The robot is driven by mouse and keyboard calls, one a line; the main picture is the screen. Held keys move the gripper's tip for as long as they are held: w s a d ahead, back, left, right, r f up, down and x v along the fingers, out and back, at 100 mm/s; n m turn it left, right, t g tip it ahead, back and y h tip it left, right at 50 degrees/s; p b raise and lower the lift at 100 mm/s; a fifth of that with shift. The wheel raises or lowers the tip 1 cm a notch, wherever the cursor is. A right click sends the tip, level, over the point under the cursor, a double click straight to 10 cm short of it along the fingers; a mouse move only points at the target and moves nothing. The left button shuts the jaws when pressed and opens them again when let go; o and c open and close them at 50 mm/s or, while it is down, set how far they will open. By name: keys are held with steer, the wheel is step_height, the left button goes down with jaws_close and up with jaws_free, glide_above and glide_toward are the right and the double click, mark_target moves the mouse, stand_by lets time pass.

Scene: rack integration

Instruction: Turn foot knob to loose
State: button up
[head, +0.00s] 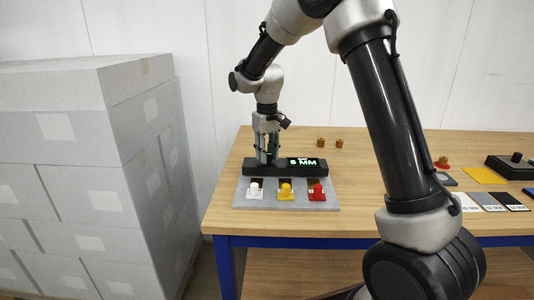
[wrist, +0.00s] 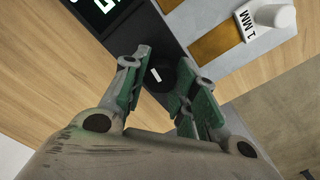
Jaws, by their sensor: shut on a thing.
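A round black knob (wrist: 158,80) with a white mark sits on a black bar (head: 232,167) at the left of the table. My gripper (head: 266,148) points down at the bar's left part. In the wrist view my gripper's two green-padded fingers (wrist: 160,72) stand on either side of the knob and are shut on it. In the head view the knob is mostly hidden by the fingers. A display (head: 304,162) on the bar shows green figures that look like 5 MM. Any loose or tight marking is not readable.
A grey plate (head: 243,202) in front of the bar carries white (head: 255,190), yellow (head: 286,191) and red (head: 317,192) pieces. Two small brass pieces (head: 330,143) stand behind. More parts lie at the table's right. White boxes (head: 90,170) are stacked at left.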

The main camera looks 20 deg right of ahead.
steer(key=n, duration=0.5)
steer(key=shift+n, duration=0.3)
steer(key=n, duration=0.5)
steer(key=shift+n, duration=0.3)
steer(key=o, duration=1)
step_height(320, 180, up, 12)
steer(key=shift+r, duration=0.1)
